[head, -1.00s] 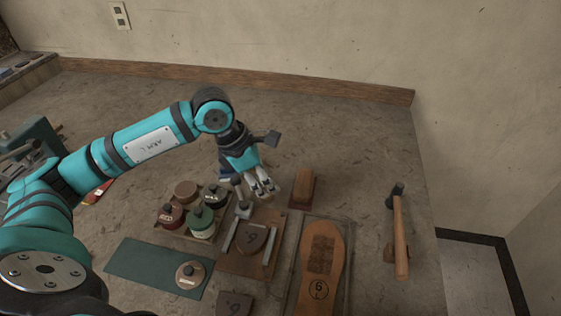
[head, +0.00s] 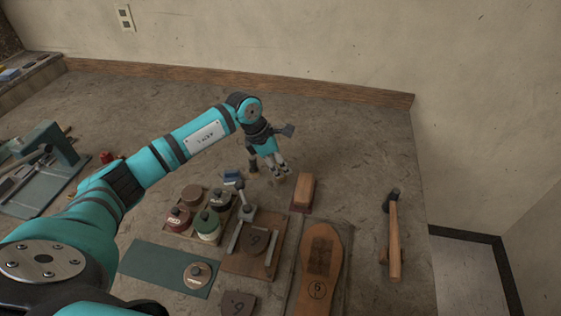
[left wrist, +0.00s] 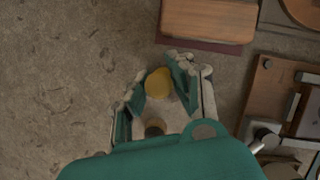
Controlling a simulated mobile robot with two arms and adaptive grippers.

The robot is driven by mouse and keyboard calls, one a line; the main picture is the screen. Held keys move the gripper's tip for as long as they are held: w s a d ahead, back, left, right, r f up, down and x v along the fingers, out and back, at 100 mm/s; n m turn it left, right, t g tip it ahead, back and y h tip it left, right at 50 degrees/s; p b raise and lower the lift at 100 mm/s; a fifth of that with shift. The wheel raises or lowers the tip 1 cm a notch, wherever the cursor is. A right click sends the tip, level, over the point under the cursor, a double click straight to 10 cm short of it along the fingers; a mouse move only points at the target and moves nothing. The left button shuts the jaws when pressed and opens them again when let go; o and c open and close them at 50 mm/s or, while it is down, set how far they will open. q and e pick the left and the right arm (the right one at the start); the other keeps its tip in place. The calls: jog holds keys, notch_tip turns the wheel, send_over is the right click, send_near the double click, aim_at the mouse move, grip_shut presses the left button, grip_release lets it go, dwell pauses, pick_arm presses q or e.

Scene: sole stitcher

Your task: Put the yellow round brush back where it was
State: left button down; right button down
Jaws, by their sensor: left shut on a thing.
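The yellow round brush (left wrist: 158,82) shows between my left gripper's fingers in the left wrist view. My left gripper (left wrist: 157,90) is shut on it. In the head view my left gripper (head: 281,173) points down over the bench, just left of and behind a wooden block (head: 304,190); the brush is mostly hidden by the fingers there. I cannot tell whether the brush touches the bench. My right gripper is not in view.
A tray of pots (head: 176,236), a green mat (head: 150,262), a wooden board (head: 240,262) with a stamp, a shoe sole (head: 322,250) and a hammer (head: 395,240) lie nearer. The bench behind is clear.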

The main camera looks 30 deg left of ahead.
pick_arm(q)
jog(key=shift+f, duration=0.15)
jog(key=c, duration=1.3)
grip_release()
jog(key=shift+c, duration=0.2)
jog(key=shift+o, duration=0.9)
jog(key=shift+r, duration=0.3)
jog(key=b+v, duration=0.3)
jog(key=v, duration=0.9)
jog(key=shift+f, duration=0.1)
